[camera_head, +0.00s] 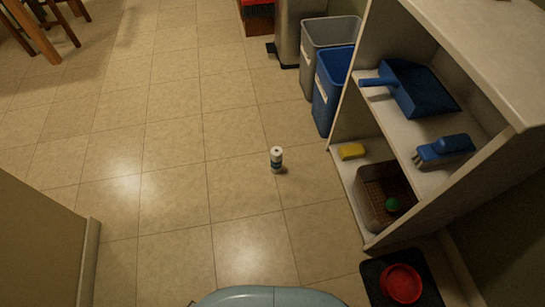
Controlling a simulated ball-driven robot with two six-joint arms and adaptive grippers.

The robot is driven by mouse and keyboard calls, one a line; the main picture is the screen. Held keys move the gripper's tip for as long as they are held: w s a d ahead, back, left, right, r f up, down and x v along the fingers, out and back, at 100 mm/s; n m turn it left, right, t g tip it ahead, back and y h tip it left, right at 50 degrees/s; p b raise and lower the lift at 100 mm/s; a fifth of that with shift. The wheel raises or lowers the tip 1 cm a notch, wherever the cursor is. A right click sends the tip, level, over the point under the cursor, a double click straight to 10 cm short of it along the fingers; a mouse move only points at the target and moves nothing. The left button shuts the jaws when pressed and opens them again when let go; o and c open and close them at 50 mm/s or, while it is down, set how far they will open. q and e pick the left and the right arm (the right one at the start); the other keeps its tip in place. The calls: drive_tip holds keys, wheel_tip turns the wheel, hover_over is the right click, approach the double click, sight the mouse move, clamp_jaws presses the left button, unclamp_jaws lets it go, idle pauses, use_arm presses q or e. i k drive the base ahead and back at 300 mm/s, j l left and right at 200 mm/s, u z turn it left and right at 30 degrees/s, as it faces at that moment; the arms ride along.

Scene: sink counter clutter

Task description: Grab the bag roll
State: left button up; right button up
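A small white roll with a dark blue band at its lower part, which looks like the bag roll (276,159), stands upright on the tiled floor near the middle of the view. Nothing touches it. Neither of my grippers shows in the head view. Only a pale blue rounded part of my own body shows at the bottom edge.
An open shelf (448,185) at right holds a blue dustpan (418,88), a blue brush (446,149), a yellow sponge (351,151) and a brown basket (377,196). Grey (315,36) and blue (325,99) bins stand behind. A red bowl (402,283) sits low right. Floor left is clear.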

sight(276, 152)
drive_tip(key=i+j+z, duration=0.25)
drive_tip(key=j, duration=0.35)
drive_tip(key=i+j+z, duration=0.3)
drive_tip(key=j, duration=0.35)
drive_tip(key=i+j+z, duration=0.1)
drive_tip(key=j, duration=0.3)
drive_tip(key=i+j+z, duration=0.15)
drive_tip(key=j, duration=0.2)
